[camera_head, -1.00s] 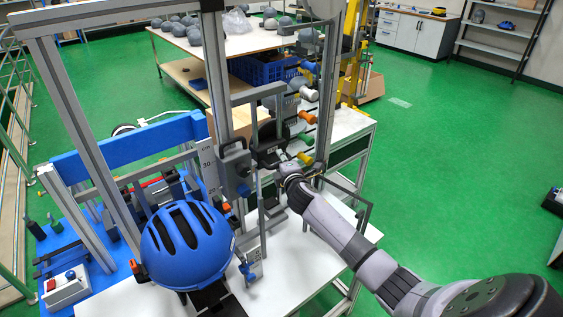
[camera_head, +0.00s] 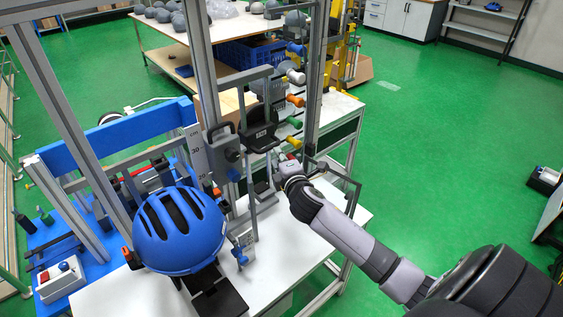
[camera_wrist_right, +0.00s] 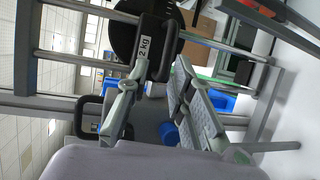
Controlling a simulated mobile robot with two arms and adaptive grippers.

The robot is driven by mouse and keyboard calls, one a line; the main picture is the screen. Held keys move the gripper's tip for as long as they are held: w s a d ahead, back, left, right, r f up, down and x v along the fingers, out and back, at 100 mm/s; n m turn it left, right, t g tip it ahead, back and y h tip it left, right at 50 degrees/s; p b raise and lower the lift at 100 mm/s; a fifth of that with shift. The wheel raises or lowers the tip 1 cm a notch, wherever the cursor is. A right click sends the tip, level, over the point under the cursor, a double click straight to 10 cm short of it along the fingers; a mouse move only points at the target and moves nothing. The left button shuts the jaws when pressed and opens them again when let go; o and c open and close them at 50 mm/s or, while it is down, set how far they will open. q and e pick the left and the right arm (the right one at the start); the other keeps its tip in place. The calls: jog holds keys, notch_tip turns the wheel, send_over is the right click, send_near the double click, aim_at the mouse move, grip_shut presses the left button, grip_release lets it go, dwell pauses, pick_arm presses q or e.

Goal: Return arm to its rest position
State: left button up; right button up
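My right arm reaches in from the lower right in the head view, with its gripper (camera_head: 277,166) just below and right of a black weight block (camera_head: 260,136) on the drop tower. The right wrist view shows the gripper (camera_wrist_right: 160,105) with its two fingers apart and nothing clamped between them. The black weight, marked 2 kg (camera_wrist_right: 145,46), lies beyond the fingertips there. A blue knob (camera_wrist_right: 168,133) shows behind the gap. I cannot tell whether a finger touches the tower. My left gripper is not in view.
A blue helmet (camera_head: 180,230) sits low in the tower frame (camera_head: 203,75). A rack of coloured handles (camera_head: 294,100) stands close behind the gripper. A bent grey bar (camera_head: 352,192) is beside the forearm. Green floor (camera_head: 440,160) to the right is open.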

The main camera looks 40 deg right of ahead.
jog(key=shift+v, duration=0.9)
jog(key=shift+f, duration=0.2)
jog(key=s+a+f+m+g+y, duration=0.1)
jog(key=s+a+f+m+g, duration=0.55)
jog(key=s+f, duration=0.5)
jog(key=s+a+m+g+y, duration=0.1)
jog(key=s+a+m+g, duration=0.1)
jog(key=s+a, duration=0.35)
jog(key=s+a+f+m+g+y, duration=0.1)
jog(key=s+a+m+y, duration=0.1)
jog(key=s, duration=0.6)
jog(key=s+a+m+g+y, duration=0.1)
jog(key=s+a+m+g, duration=0.2)
jog(key=s, duration=0.4)
notch_tip(320, 180, down, 29)
jog(key=s+a+b, duration=0.2)
jog(key=s+d+f+g+b, duration=0.1)
jog(key=s+d+f+b, duration=0.1)
jog(key=s+f, duration=1.5)
jog(key=shift+d+f+n, duration=0.35)
jog(key=shift+d+f, duration=0.15)
jog(key=shift+d, duration=0.15)
